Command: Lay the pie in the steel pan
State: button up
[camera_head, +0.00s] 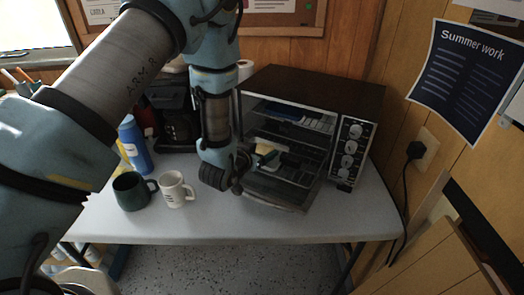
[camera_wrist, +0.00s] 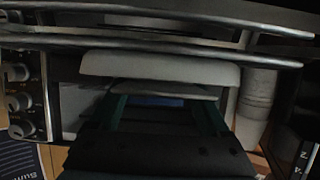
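My gripper (camera_head: 262,160) is at the open front of the toaster oven (camera_head: 318,88), pointing inward. A small pale, yellowish piece (camera_head: 264,149) shows at its fingertips; it may be the pie, but it is too small to be sure. In the wrist view, the two dark green fingers of my gripper (camera_wrist: 163,106) stand apart. A pale slab (camera_wrist: 160,67) lies across their tips, wider than the gap. I cannot tell whether they grip it. Blue and dark shapes show between the fingers. I cannot clearly make out the steel pan.
The oven door (camera_head: 275,193) hangs open over the table (camera_head: 230,226). A blue item (camera_head: 284,112) lies on the upper rack. A dark green mug (camera_head: 130,191), a white mug (camera_head: 174,190) and a blue bottle (camera_head: 135,145) stand left. The table's front is clear.

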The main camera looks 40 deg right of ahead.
jog(key=shift+o, duration=1.3)
jog(key=shift+r, duration=0.1)
jog(key=shift+r, duration=0.2)
jog(key=b+v, duration=0.1)
jog(key=v, duration=0.9)
jog(key=shift+s+a+r, duration=0.15)
jog(key=shift+a, duration=0.15)
jog(key=shift+s+a+r, duration=0.1)
jog(key=shift+s+a, duration=0.1)
jog(key=shift+a, duration=0.35)
